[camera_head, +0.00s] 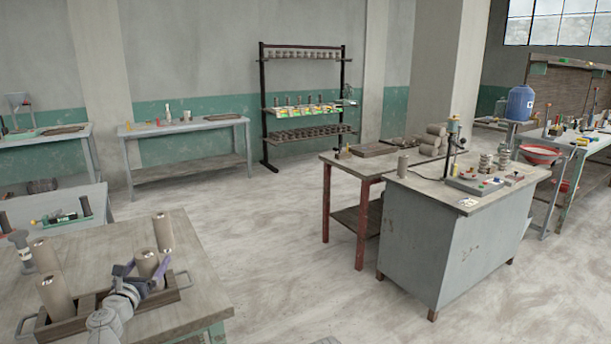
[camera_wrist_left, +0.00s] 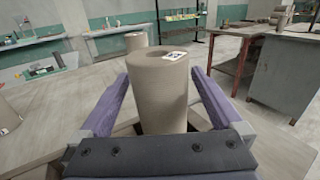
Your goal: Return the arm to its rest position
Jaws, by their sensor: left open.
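My left arm comes in at the lower left of the head view. Its left gripper (camera_head: 143,269), with purple fingers, is open around a grey-brown clay cylinder (camera_head: 146,261) at the wooden tray (camera_head: 183,291). In the left wrist view this upright cylinder (camera_wrist_left: 160,100), with a hollow top and a small white tag, stands between the spread fingers. A gap shows at the fingertips; contact lower down cannot be told. My right gripper is not in view.
Other clay cylinders stand close by: one behind (camera_head: 163,232) and two to the left (camera_head: 56,298) (camera_head: 44,254). A grey cabinet (camera_head: 440,250) and a red-legged table (camera_head: 327,200) stand to the right. Open floor (camera_head: 270,240) lies between.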

